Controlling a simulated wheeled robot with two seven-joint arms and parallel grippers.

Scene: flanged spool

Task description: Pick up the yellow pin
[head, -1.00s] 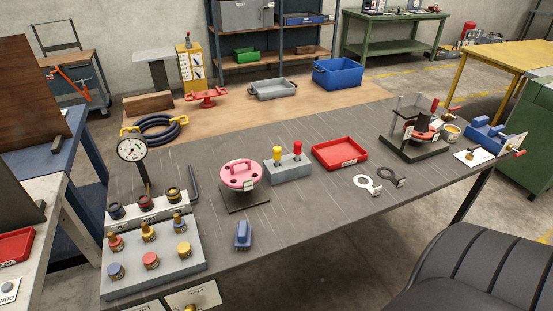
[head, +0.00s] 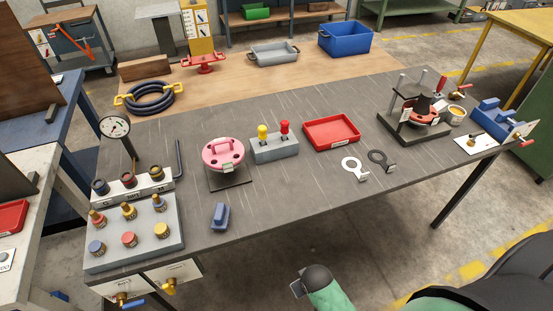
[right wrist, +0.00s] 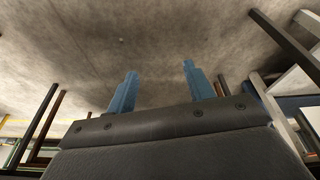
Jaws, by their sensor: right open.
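The yellow pin (head: 262,132) stands upright in a grey block (head: 275,150) near the middle of the dark workbench in the head view, with a red pin (head: 285,127) beside it on the right. My right gripper (right wrist: 160,68) shows in the right wrist view with its two blue fingers apart and nothing between them. Part of my arm, green and black, shows at the bottom of the head view, in front of the bench edge and well away from the pin. My left gripper is not in view.
A pink flanged spool (head: 223,154) stands left of the block, and a red tray (head: 331,132) lies to its right. A blue object (head: 220,216) and two ring tools (head: 353,167) lie nearer the front edge. Bare bench lies in front of the block.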

